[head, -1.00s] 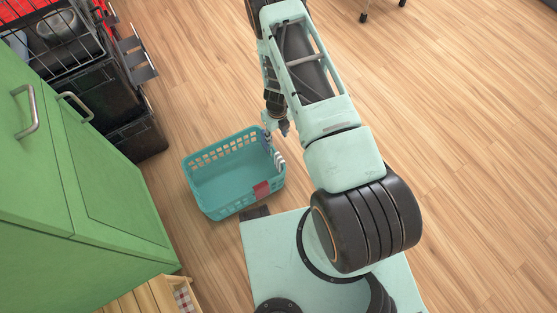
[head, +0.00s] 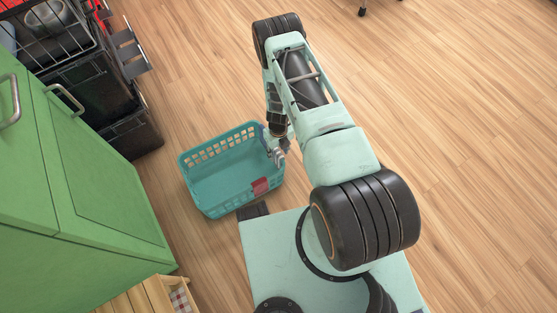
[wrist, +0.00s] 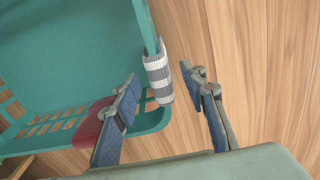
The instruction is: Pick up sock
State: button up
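The sock (wrist: 158,76), striped grey and white, hangs over the rim of a teal laundry basket (wrist: 141,16). In the head view the basket (head: 195,203) stands on the floor left of my arm, and the sock (head: 281,158) shows on its right edge, partly hidden by my gripper (head: 277,143). In the wrist view my gripper (wrist: 160,84) is open, with one finger on each side of the sock's lower part in the picture. The fingers appear apart from the sock. One finger is over the basket's inside, the other outside it.
A red piece (head: 260,186) is on the basket's near wall. Green cabinets (head: 105,190) and an open dishwasher with a wire rack (head: 50,45) stand at left. A wooden drawer (head: 150,295) is at lower left.

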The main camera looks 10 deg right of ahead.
jog(key=shift+f, duration=0.55)
jog(key=shift+r, duration=0.1)
jog(key=c, duration=1)
jog(key=shift+r, duration=0.1)
